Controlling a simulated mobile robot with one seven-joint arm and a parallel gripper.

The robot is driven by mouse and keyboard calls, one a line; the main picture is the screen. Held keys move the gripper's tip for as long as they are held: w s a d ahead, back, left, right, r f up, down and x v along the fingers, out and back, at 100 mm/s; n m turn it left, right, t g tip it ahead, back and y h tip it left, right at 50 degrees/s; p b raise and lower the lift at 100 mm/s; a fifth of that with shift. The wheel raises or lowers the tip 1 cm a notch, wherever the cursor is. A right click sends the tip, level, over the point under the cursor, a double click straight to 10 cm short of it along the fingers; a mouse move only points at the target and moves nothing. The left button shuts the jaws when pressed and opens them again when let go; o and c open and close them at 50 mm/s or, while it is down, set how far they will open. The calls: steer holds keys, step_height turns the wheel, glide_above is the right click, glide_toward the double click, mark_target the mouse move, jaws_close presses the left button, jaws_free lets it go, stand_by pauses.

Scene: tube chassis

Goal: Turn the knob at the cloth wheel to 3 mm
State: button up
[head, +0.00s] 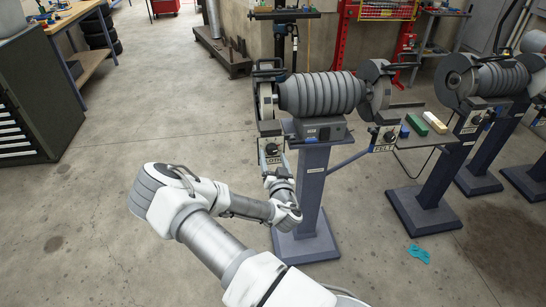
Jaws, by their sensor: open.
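The buffing machine (320,92) stands on a blue-grey pedestal. Its left wheel (266,102), the cloth wheel, shows nearly edge-on. Below it hangs a small control plate (271,160) with partly readable lettering that ends in "LOTH". A dark round knob (271,148) sits on this plate; its scale and setting are too small to read. My gripper (274,175) is open, just below the plate and in front of the pedestal. Its fingers are small and partly hidden by my wrist. I cannot tell whether they touch anything; the knob shows above them.
A second knob (389,136) sits on the plate at the right-hand felt wheel (376,86). A side shelf holds a green bar (416,125) and a pale bar (435,122). Another machine (490,80) stands at right. A teal cloth (418,254) lies on otherwise open floor.

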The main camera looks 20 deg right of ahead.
steer(key=shift+w+d, duration=0.1)
steer(key=shift+w, duration=0.25)
steer(key=shift+c, duration=0.3)
jaws_close()
